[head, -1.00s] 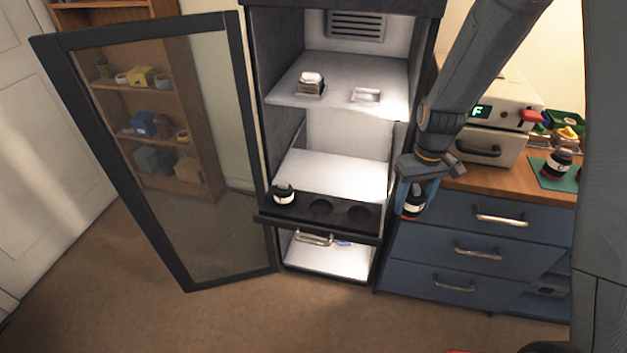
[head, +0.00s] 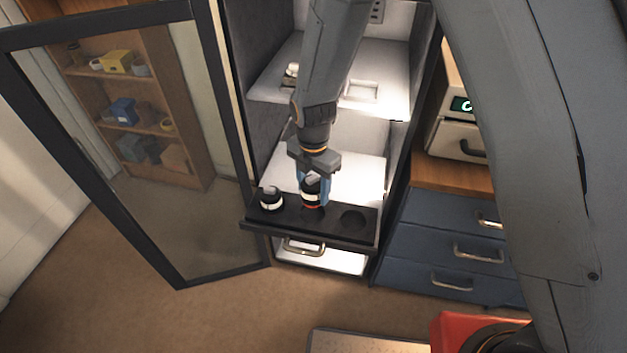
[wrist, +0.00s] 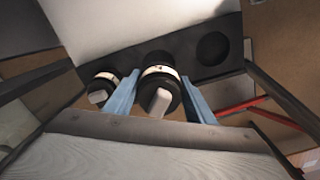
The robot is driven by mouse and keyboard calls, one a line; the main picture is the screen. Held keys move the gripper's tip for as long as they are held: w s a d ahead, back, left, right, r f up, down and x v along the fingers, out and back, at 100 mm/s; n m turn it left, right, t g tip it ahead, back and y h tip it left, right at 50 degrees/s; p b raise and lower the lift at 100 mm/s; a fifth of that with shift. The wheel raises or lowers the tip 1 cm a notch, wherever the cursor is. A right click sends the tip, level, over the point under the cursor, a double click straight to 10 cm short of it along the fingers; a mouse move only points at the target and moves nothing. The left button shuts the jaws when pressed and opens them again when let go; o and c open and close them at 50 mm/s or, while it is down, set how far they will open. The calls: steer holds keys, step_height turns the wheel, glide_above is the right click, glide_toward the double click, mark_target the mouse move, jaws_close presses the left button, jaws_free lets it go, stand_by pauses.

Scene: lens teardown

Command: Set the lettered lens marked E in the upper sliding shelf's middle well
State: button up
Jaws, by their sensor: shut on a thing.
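My gripper (head: 314,192) is shut on a black lens (head: 310,188) with a white band and a red ring near its bottom. It holds the lens upright over the middle well of the dark sliding shelf (head: 332,234). I cannot tell whether its base is in the well or just above it. In the wrist view the held lens (wrist: 160,90) sits between the blue fingers (wrist: 158,98). Its letter cannot be read. Another black lens with a white band (head: 270,198) stands in the left well. The right well (head: 353,218) is empty.
The cabinet's glass door (head: 186,270) stands open at the left. A lower compartment with a metal handle (head: 303,247) is below the shelf. Blue drawers (head: 440,245) stand close on the right. An upper shelf (head: 385,97) holds small items.

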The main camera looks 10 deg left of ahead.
steer(key=shift+a+f+n, duration=0.15)
steer(key=shift+a+n, duration=0.05)
steer(key=shift+n, duration=0.1)
steer(key=shift+f+b, duration=1.65)
steer(key=shift+f, duration=0.8)
steer(key=shift+d+f+b, duration=0.1)
steer(key=shift+f+b, duration=0.45)
steer(key=shift+f, duration=0.5)
steer(key=o, duration=1.4)
steer(key=shift+r+p, duration=2.75)
steer(key=shift+r, duration=1.75)
